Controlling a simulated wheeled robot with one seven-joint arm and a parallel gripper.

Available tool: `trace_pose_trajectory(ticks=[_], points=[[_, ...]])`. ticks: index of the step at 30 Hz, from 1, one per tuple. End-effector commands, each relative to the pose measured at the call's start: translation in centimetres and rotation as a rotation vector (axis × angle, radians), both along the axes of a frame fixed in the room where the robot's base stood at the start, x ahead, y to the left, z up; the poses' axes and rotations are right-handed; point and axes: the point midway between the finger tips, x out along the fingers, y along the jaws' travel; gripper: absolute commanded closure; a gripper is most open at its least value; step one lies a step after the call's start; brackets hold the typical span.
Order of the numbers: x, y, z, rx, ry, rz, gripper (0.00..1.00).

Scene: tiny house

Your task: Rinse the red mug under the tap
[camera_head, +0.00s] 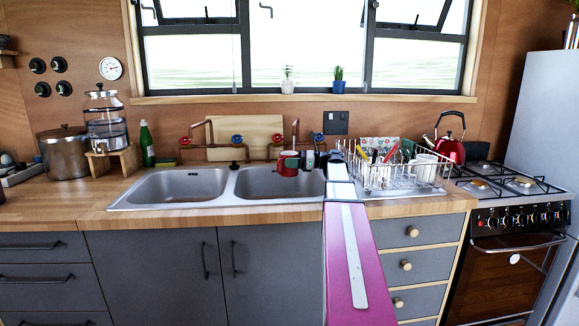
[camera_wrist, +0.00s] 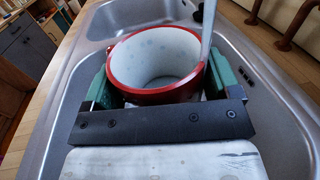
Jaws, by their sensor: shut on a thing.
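The red mug (camera_head: 288,164) is held over the right sink basin (camera_head: 262,188), close to the copper tap (camera_head: 295,132) at its back. My gripper (camera_head: 305,161) is shut on it. In the wrist view the mug (camera_wrist: 155,62) is upright with a red rim and a white, speckled inside, which looks empty. The green fingers of my gripper (camera_wrist: 160,85) press on both its sides. A thin pale upright streak (camera_wrist: 209,32) comes down at the mug's right edge; I cannot tell if it is water or part of the tap.
A dish rack (camera_head: 395,178) with dishes stands right of the sink, beside my arm. A red kettle (camera_head: 450,148) is on the stove (camera_head: 520,200). A green bottle (camera_head: 147,145), glass dispenser (camera_head: 105,122) and pot (camera_head: 63,153) stand at left. The left basin (camera_head: 178,186) is empty.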

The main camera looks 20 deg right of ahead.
Motion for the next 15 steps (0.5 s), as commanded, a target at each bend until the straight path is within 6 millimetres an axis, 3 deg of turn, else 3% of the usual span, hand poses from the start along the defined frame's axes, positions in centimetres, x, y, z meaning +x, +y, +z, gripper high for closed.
trace_pose_trajectory(ticks=[15], points=[[-3.0, 1.9, 0.0, 0.001, 0.000, 0.000, 0.50]])
